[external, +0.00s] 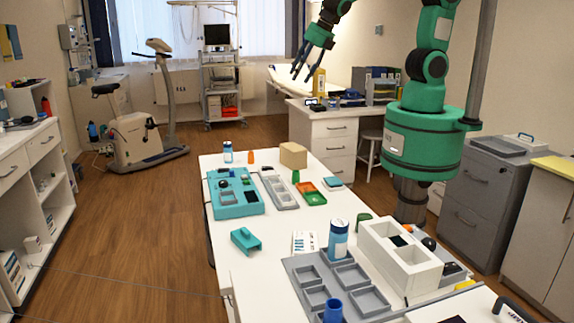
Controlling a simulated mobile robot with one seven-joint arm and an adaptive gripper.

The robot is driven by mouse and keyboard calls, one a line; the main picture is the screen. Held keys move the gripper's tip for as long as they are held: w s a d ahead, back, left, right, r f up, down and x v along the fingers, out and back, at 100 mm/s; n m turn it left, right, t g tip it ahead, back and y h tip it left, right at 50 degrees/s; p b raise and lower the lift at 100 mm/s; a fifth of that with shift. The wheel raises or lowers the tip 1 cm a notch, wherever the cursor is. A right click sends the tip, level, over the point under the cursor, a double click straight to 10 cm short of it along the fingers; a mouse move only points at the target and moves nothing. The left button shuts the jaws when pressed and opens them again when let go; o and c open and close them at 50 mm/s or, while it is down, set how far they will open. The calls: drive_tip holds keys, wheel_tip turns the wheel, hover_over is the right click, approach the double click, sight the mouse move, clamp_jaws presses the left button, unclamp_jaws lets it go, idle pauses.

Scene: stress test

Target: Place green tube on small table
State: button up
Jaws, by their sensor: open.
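My gripper (300,69) is open and empty, high at the top centre, with its fingers pointing down in front of the window side of the room. It is well above and apart from the white table (222,181). A short dark green cylinder (363,220) stands near the table's right edge, beside a white box-like holder. A smaller green upright piece (295,176) stands farther back, near a tan block. I cannot tell which of the two is the green tube. I cannot tell for sure which surface is the small table.
The white table holds a teal case (235,192), a tan block (293,155), a grey compartment tray (311,277), a blue-and-white can (338,240) and a white holder (400,255). A white desk (322,117) stands behind. Bare tabletop shows around the teal clamp-like piece (245,240).

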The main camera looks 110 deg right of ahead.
wheel_tip(320, 180, down, 5)
drive_tip(key=w+n+p, duration=0.2)
drive_tip(key=w+n, duration=0.1)
drive_tip(key=n, duration=0.2)
drive_tip(key=n+g+y+p, duration=0.3)
drive_tip(key=n+p, duration=0.2)
drive_tip(key=n, duration=0.9)
hover_over(296, 174)
drive_tip(key=s+d, duration=0.2)
drive_tip(key=s, duration=0.1)
wheel_tip(296, 174, down, 21)
drive_tip(key=shift+w+a, duration=0.25)
drive_tip(key=shift+f+b, duration=0.1)
drive_tip(key=shift+b, duration=0.25)
drive_tip(key=shift+w+f+b, duration=0.2)
drive_tip(key=shift+f+b, duration=0.7)
drive_tip(key=shift+f, duration=0.5)
drive_tip(key=shift+w+f+b, duration=0.25)
drive_tip(key=shift+f+b, duration=0.6)
drive_tip(key=shift+f, duration=0.5)
drive_tip(key=shift+w+f+b, duration=0.2)
drive_tip(key=shift+f+b, duration=0.7)
drive_tip(key=shift+f, duration=0.5)
drive_tip(key=shift+w+f+b, duration=0.2)
drive_tip(key=shift+f+b, duration=0.45)
drive_tip(key=shift+f, duration=0.65)
drive_tip(key=shift+w+f+b, duration=0.2)
drive_tip(key=shift+f+b, duration=0.45)
drive_tip(key=shift+f, duration=0.6)
